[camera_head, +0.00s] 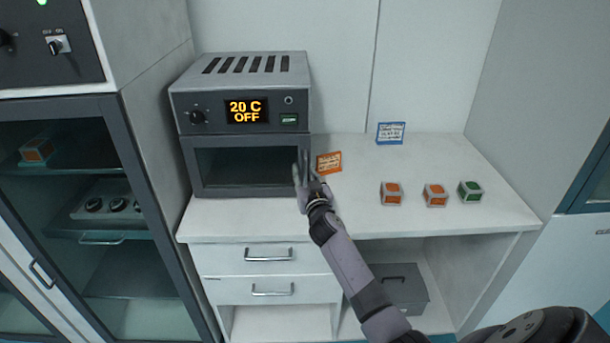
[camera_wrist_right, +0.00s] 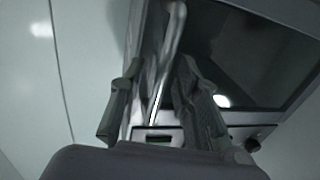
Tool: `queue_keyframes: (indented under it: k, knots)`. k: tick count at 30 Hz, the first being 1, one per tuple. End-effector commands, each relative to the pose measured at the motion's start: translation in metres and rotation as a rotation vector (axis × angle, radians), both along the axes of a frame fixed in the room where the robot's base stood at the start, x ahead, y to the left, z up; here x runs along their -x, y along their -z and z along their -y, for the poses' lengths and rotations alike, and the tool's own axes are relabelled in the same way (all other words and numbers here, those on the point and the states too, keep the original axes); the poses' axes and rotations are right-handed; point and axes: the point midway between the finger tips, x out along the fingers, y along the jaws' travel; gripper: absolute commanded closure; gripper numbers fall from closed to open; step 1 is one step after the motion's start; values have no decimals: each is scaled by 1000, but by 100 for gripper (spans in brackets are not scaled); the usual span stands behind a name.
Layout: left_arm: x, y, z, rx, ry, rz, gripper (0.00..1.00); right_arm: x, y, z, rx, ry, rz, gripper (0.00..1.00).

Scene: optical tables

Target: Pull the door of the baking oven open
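The baking oven (camera_head: 184,97) is a grey box on the white worktop, with a display reading "20 C OFF". Its dark-windowed door (camera_head: 245,188) looks shut. My right gripper (camera_head: 303,178) is at the right edge of the door, where it covers the handle in the head view. In the right wrist view, the pale bar handle (camera_wrist_right: 174,40) runs between the two fingers of my right gripper (camera_wrist_right: 160,92). The fingers stand apart on either side of it, and I see no clear grip. The oven's dark window also shows there. My left gripper is not in view.
An orange label (camera_head: 329,163) stands just right of the oven, and a blue label (camera_head: 390,132) farther back. Two orange-topped blocks (camera_head: 391,193) (camera_head: 436,195) and a green-topped block (camera_head: 470,192) sit on the worktop. A glass-fronted cabinet (camera_head: 133,165) stands at the left.

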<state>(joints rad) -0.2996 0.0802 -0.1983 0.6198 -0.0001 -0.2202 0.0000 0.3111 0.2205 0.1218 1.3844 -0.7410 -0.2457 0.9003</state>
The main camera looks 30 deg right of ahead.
Motion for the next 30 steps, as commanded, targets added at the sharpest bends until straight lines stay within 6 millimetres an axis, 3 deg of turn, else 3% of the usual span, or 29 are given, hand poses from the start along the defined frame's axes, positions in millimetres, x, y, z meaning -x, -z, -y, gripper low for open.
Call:
queue_keyframes:
  k: [4,17,30]
  knots:
    - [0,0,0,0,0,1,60,0,0,0,0,0,0,71]
    - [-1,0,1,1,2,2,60,0,0,0,0,0,0,100]
    - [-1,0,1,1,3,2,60,0,0,0,0,0,0,100]
